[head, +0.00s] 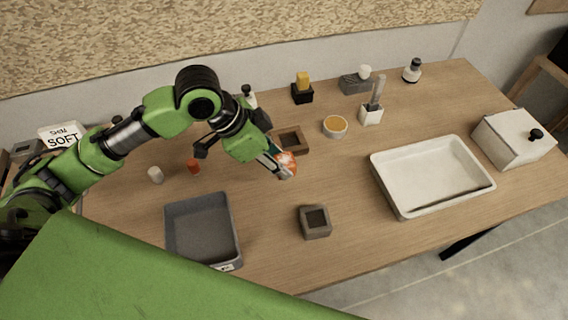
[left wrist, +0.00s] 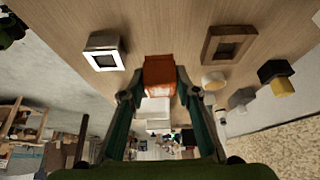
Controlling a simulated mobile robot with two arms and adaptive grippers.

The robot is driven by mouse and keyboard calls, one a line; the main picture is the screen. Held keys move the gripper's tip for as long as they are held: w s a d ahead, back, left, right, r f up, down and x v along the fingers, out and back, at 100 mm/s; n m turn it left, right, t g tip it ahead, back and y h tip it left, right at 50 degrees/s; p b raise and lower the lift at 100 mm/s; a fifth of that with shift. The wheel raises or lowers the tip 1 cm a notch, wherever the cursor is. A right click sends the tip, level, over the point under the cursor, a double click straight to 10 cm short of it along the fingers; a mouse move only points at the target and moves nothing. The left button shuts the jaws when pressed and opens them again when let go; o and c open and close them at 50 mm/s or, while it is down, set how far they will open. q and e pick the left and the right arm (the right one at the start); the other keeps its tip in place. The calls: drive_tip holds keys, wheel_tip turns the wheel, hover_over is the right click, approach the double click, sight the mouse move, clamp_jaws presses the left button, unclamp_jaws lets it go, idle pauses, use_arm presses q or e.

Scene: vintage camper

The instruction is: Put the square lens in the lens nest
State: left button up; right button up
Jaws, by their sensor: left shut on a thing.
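The square lens (head: 287,158) is orange-red and is held between the fingertips of my left gripper (head: 279,165), above the table. In the left wrist view it is an orange block (left wrist: 159,74) with a finger on each side. Two square holders with dark square openings are near: a brown wooden one (head: 304,134) just behind the gripper and a grey one (head: 315,233) in front of it. They also show in the left wrist view, brown at right (left wrist: 209,45) and grey at left (left wrist: 104,68). I cannot tell which is the lens nest. My right gripper is out of view.
A grey tray (head: 168,235) lies front left and a white tray (head: 378,178) right, beside a white lidded box (head: 505,145). A round yellow-topped dish (head: 334,133) and small tools stand behind. Red (head: 193,166) and white (head: 155,175) pieces stand left. Bare wood surrounds the grey holder.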

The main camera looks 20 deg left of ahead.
sight(283, 159)
use_arm(q)
drive_tip(key=w+f, duration=0.4)
drive_tip(key=shift+a+f, duration=0.2)
drive_tip(key=shift+f, duration=0.05)
drive_tip(key=shift+w+a+f+p, duration=0.1)
drive_tip(key=shift+w+f+p, duration=0.2)
drive_tip(key=shift+w+f, duration=0.35)
wheel_tip(283, 159, down, 3)
drive_tip(key=shift+f+p, duration=0.1)
drive_tip(key=shift+p, duration=0.45)
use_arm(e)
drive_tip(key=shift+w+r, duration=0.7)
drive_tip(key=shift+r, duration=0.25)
use_arm(q)
drive_tip(key=shift+f, duration=0.2)
drive_tip(key=o, duration=1.3)
drive_tip(key=shift+c, duration=0.2)
